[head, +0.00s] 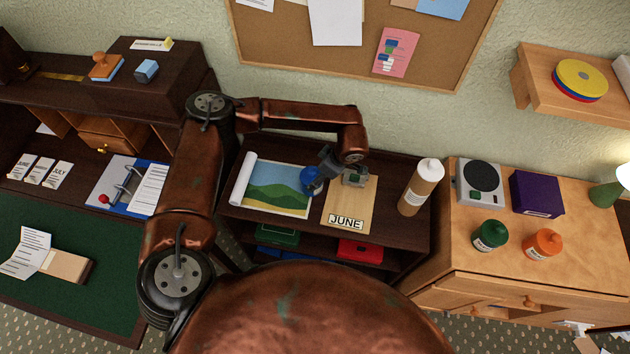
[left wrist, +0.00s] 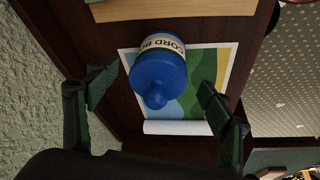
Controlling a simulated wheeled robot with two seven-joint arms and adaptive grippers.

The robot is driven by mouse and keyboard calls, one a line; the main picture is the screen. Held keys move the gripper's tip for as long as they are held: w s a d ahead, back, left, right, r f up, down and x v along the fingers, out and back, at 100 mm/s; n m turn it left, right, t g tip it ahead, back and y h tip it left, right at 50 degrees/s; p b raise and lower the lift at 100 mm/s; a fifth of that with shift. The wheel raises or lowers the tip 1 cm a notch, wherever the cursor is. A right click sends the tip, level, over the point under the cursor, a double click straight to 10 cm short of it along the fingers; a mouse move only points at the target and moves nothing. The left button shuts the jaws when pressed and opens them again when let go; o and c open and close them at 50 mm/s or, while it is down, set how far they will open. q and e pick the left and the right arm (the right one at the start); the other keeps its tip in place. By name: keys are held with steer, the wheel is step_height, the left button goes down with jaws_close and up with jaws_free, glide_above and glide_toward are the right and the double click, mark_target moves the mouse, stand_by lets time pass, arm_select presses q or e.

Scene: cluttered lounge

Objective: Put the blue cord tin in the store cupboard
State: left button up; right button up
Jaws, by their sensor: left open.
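The blue cord tin (head: 311,182) stands on the dark shelf unit's top, over a landscape picture, partly hidden by my left gripper in the head view. The left wrist view shows its blue lid with a round knob and a pale label reading "CORD" (left wrist: 160,72). My left gripper (head: 342,170) is open and empty close by the tin; in the left wrist view its fingers (left wrist: 152,92) lie on either side of the tin, apart from it. No cupboard is labelled as the store cupboard; a pale wooden cabinet (head: 470,285) with knobbed fronts stands at the right. My right gripper is not in view.
A JUNE card (head: 346,222) and a tan bottle (head: 420,187) share the shelf top. A cluttered desk (head: 45,215) is at left.

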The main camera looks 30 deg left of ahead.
arm_select(q)
steer(key=shift+w+a+f, duration=0.15)
steer(key=shift+a+f, duration=0.1)
steer(key=shift+a, duration=0.2)
steer(key=x, duration=0.7)
steer(key=shift+s+d, duration=0.15)
steer(key=shift+s, duration=0.1)
steer(key=c, duration=1.4)
